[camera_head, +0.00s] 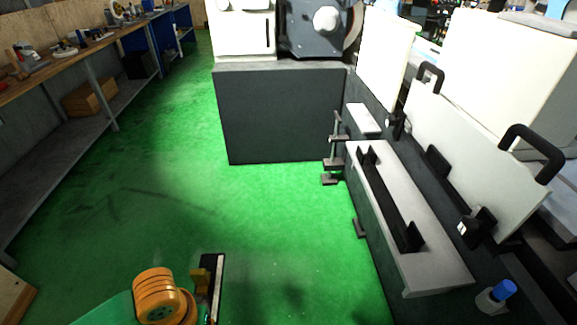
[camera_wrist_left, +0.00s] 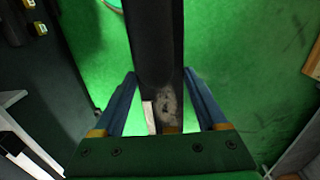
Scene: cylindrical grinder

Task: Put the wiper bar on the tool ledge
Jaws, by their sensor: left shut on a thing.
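The wiper bar (camera_head: 216,282) is a long dark bar with a pale strip along it, at the bottom of the head view. My left gripper (camera_head: 205,289) is shut on it, holding it above the green floor. In the left wrist view the bar (camera_wrist_left: 155,45) runs upward between the two blue fingers of the gripper (camera_wrist_left: 158,78); its far end is cut off. The tool ledge appears to be the light grey shelf (camera_head: 432,258) on the machine front at right, well apart from the bar. A black rail with raised ends (camera_head: 390,205) lies on it. My right gripper is out of view.
Two black handles (camera_head: 533,146) stand on pale panels behind the ledge. A blue-capped knob (camera_head: 502,290) is at its near right. Dark brackets (camera_head: 332,163) jut out at its far left. A workbench (camera_head: 90,45) lines the left wall. Green floor between is clear.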

